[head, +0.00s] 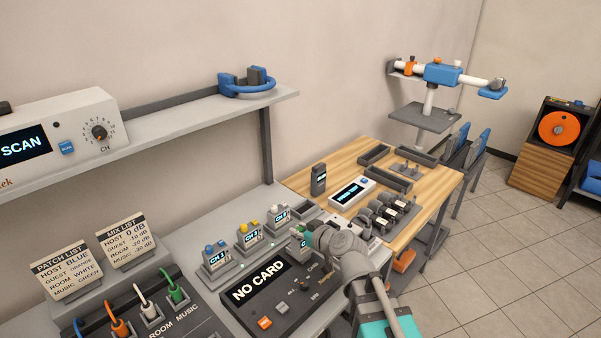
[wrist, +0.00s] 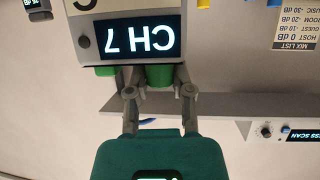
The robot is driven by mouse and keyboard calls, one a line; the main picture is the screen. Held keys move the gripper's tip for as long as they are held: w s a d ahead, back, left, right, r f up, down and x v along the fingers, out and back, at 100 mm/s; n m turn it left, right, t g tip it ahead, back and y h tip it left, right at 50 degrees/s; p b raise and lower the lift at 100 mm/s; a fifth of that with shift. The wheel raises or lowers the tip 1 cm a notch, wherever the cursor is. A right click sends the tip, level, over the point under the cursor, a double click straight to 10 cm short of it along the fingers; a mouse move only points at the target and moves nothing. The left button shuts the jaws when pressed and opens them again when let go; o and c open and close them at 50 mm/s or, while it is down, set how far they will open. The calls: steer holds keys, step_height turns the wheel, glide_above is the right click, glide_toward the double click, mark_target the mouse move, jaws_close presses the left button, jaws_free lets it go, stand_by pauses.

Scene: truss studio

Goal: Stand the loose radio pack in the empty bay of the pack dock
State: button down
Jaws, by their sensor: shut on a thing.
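The loose radio pack (wrist: 137,38), pale grey with a lit "CH 7" display and green knobs, is held by its knob end in my gripper (wrist: 158,92). It appears inverted in the wrist view, as does the mix list. Docked packs show blue knobs (head: 215,258), yellow knobs (head: 249,236) and white knobs (head: 281,216). The empty bay (head: 306,209) is at the row's right end. I cannot tell whether the held pack touches the dock.
The "NO CARD" console (head: 262,284) lies in front of the dock. A shelf (head: 200,118) with a blue headset (head: 247,84) overhangs behind. A dark handheld unit (head: 318,179) and a white display box (head: 351,192) stand on the wooden table to the right.

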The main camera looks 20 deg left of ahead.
steer(key=shift+w+a, duration=0.1)
steer(key=shift+a, duration=0.05)
stand_by(0.3)
steer(key=shift+w+a+r, duration=0.1)
steer(key=shift+w, duration=0.1)
steer(key=w+a, duration=0.4)
steer(key=w, duration=0.8)
steer(key=w+a, duration=0.5)
steer(key=w, duration=0.8)
steer(key=shift+a+f+n, duration=0.15)
steer(key=shift+f+n, duration=0.1)
steer(key=shift+n, duration=0.05)
steer(key=shift+s+f+b, duration=0.1)
steer(key=shift+b, duration=0.2)
step_height(320, 180, down, 6)
steer(key=b, duration=0.5)
steer(key=shift+b, duration=0.35)
steer(key=shift+s+r, duration=0.1)
steer(key=shift+r, duration=0.1)
